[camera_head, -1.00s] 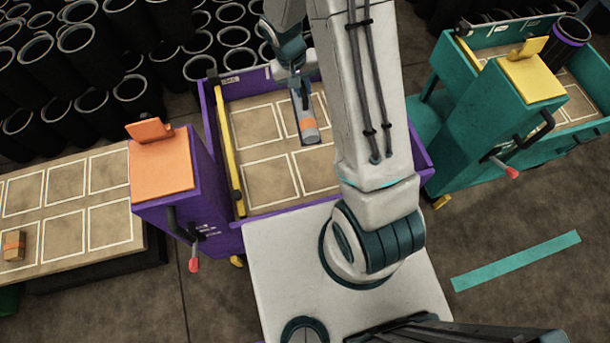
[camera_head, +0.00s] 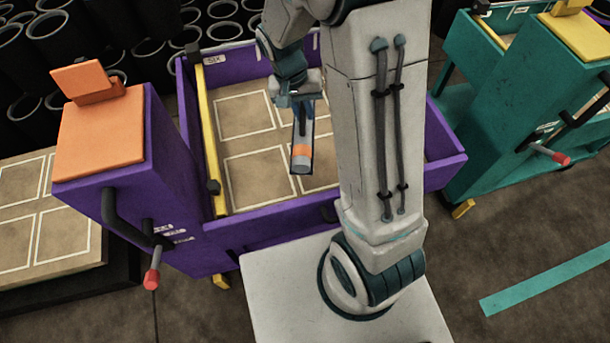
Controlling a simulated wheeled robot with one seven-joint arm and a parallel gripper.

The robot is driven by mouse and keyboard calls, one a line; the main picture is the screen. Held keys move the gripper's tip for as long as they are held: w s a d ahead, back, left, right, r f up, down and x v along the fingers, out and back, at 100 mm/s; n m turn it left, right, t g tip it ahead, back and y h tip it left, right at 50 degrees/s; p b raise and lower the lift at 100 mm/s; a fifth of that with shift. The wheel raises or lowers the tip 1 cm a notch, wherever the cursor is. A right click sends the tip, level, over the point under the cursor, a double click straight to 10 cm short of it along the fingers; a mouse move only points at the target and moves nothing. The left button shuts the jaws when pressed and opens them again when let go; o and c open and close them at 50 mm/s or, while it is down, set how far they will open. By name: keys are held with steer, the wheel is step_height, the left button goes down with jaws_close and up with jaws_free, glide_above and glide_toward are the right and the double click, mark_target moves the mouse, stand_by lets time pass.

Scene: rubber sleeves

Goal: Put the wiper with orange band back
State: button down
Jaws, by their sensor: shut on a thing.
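The wiper with orange band (camera_head: 301,158) hangs from my gripper (camera_head: 300,100). It is a grey, elongated piece with an orange band near its lower end. My gripper is shut on its upper end, though the fingers are small and partly hidden. From this view the wiper shows in front of the purple cart's tray floor (camera_head: 252,180), which has white-outlined squares. I cannot tell its exact height above the floor. Part of the tray is hidden behind my arm. The purple cart's post has an orange top (camera_head: 100,132) with an upright orange piece (camera_head: 90,80).
A yellow bar (camera_head: 209,140) runs along the tray's left side. A red-tipped lever (camera_head: 152,278) sticks out from the purple post. A teal cart (camera_head: 520,100) stands at right. Black sleeves (camera_head: 50,45) crowd the back left. A board with white squares (camera_head: 45,220) lies at left.

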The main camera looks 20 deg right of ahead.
steer(key=shift+m, duration=0.3)
steer(key=f+b, duration=0.2)
steer(key=s+f+b, duration=0.1)
steer(key=f+b, duration=0.1)
steer(key=shift+s+f, duration=0.15)
steer(key=shift+f, duration=0.2)
steer(key=b+x, duration=0.1)
steer(key=x, duration=0.2)
steer(key=a+b+x, duration=0.1)
steer(key=x, duration=0.2)
steer(key=b+x, duration=0.1)
steer(key=x, duration=0.2)
steer(key=shift+w+a+f, duration=0.35)
steer(key=shift+a+f, duration=0.05)
steer(key=shift+f, duration=0.05)
steer(key=shift+f+b, duration=0.15)
steer(key=shift+b, duration=0.15)
steer(key=c, duration=1.4)
jaws_free()
